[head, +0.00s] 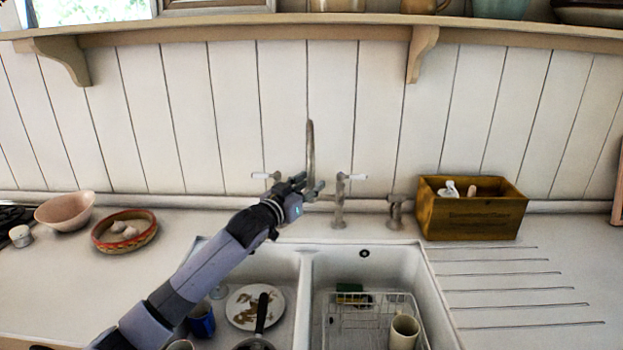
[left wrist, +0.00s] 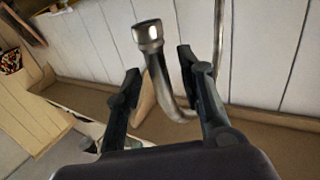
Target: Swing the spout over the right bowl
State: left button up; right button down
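The tall metal spout (head: 310,145) rises behind the sink and shows nearly edge-on, in line with the divider between the bowls. The right bowl (head: 427,290) holds a wire rack and a mug. My left gripper (head: 302,184) is at the spout's lower part in the head view. In the left wrist view its fingers (left wrist: 160,68) are spread, with the curved spout (left wrist: 160,82) running between them. The spout's outlet end (left wrist: 147,34) shows beyond the fingertips. I cannot tell whether either finger touches it. My right gripper is out of view.
Tap handles stand on both sides, the right one (head: 341,196) being clear to see. A wooden box (head: 473,211) stands right of the sink. The left bowl holds a plate (head: 244,300), a pan and a blue mug (head: 202,322). A shelf (head: 350,22) runs above.

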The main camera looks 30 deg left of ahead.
pick_arm(q)
jog(key=shift+w, duration=0.7)
grip_shut()
dwell(0.5)
